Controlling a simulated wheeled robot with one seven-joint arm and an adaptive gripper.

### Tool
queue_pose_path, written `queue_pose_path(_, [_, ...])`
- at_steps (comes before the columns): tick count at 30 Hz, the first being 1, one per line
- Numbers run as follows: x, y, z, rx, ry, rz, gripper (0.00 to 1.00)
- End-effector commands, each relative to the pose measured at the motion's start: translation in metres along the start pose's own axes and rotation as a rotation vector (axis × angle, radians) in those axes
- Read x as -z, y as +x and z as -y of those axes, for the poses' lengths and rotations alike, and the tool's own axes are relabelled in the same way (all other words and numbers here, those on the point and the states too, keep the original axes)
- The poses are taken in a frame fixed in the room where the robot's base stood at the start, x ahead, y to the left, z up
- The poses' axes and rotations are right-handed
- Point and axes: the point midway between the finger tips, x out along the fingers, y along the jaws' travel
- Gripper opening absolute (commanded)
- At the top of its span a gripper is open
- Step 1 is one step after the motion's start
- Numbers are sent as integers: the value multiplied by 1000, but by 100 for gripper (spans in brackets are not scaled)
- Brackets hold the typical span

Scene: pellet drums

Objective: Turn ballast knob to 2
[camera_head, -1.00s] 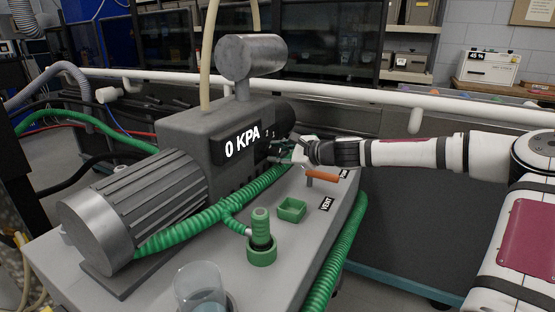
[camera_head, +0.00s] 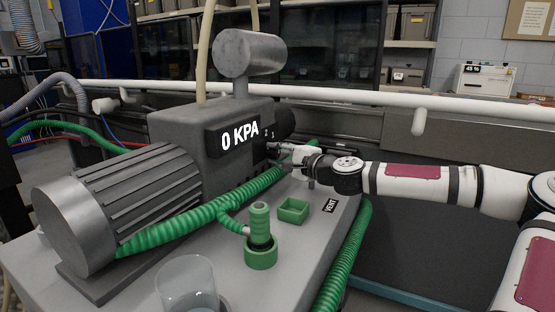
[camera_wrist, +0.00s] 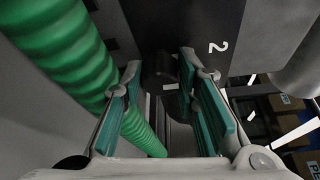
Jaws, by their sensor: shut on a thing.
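The ballast knob (camera_wrist: 158,68) is a dark, round piece low on the pump's end face, between my fingertips in the wrist view. A white "2" (camera_wrist: 218,47) is printed on the dark panel to its right. My gripper (camera_wrist: 161,78) is shut on the knob, with teal-padded fingers on either side. In the head view my gripper (camera_head: 273,152) reaches in from the right against the pump (camera_head: 180,135), below its "0 KPA" display (camera_head: 240,135). The knob is hidden there, and I cannot tell which number it points to.
A green ribbed hose (camera_head: 190,222) runs along the pump and passes close to my fingers in the wrist view (camera_wrist: 62,45). A green square tray (camera_head: 293,211), a green hose fitting (camera_head: 260,240) and a glass beaker (camera_head: 187,285) stand on the grey bench.

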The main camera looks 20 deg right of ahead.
Motion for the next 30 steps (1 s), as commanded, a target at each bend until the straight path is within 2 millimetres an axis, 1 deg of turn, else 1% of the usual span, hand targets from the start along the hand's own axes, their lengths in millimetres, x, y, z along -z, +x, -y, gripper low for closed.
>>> queue_pose_path(16, [0, 0, -1, 7, -21, 1, 0])
queue_pose_path(17, [0, 0, -1, 7, -21, 1, 35])
queue_pose_path(18, [0, 0, -1, 7, -21, 1, 44])
queue_pose_path(19, [0, 0, -1, 7, -21, 1, 48])
queue_pose_path(27, [0, 0, 0, 7, -20, 0, 48])
queue_pose_path(30, [0, -4, 0, 8, -20, 0, 48])
